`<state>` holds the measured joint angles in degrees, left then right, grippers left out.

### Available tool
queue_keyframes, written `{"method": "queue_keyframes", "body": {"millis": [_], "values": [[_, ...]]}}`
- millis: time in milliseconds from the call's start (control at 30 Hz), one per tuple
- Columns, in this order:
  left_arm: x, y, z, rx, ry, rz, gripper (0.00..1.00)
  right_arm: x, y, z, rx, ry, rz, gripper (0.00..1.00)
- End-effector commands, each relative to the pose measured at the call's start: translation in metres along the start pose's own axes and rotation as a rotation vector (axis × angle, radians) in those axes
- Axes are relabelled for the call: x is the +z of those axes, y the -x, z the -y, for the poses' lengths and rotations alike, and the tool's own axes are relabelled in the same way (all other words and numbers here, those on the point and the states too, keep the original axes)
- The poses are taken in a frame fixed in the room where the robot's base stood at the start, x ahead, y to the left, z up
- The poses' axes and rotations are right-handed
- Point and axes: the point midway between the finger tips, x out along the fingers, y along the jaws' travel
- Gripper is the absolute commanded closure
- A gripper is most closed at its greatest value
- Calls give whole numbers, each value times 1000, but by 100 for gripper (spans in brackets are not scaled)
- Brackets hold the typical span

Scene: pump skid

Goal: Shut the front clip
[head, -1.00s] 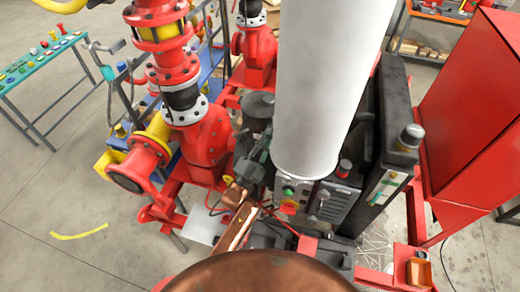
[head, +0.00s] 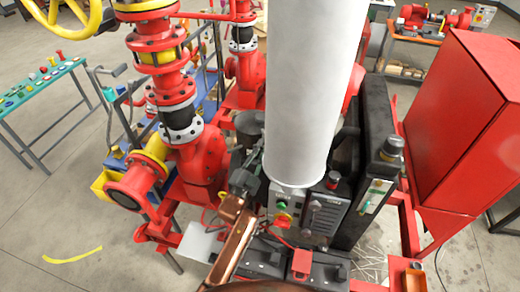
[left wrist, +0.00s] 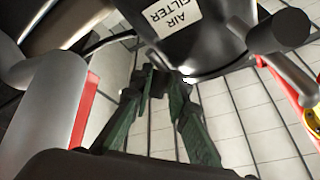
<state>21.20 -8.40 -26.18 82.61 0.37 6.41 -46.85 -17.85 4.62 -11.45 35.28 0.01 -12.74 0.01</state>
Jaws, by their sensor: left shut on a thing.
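My left gripper (head: 258,152) reaches up from the bottom of the head view, beside the foot of the white cylinder. In the left wrist view its green fingers (left wrist: 161,82) are closed together at the underside of a dark canister (left wrist: 205,45) labelled "AIR FILTER". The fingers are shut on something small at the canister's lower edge. It looks like the front clip, but the fingertips hide most of it. A small bright metal spot shows just right of the tips. I cannot tell the clip's position. My right gripper is in neither view.
The white cylinder (head: 310,90) stands close to the right of the gripper and blocks much of the view. A control panel (head: 310,210) sits below it. Red pump piping (head: 200,160) is at left, and a red cabinet (head: 465,120) at right.

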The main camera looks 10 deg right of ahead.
Motion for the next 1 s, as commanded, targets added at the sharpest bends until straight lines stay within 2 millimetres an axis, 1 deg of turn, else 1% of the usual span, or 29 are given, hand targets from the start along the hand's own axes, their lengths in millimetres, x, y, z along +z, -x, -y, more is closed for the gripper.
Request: {"method": "queue_keyframes", "body": {"millis": [33, 67, 300, 400, 567, 733, 867, 1000], "values": [[-8, -3, 2, -4, 1, -13, 100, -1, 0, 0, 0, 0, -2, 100], [-8, -3, 2, -5, 0, -13, 83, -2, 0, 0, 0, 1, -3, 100], [-5, -2, 3, -6, -2, -8, 67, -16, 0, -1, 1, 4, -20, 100], [-3, -1, 3, -5, -2, -5, 67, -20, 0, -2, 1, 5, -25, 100], [-2, 0, 3, -4, -2, -3, 67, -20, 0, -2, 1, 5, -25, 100], [-1, 3, 2, -3, -2, -1, 67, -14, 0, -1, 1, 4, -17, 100], [0, 17, 2, -3, -1, 0, 67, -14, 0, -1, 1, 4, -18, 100], [0, 39, 1, -3, -2, -2, 67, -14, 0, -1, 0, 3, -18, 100]]}}
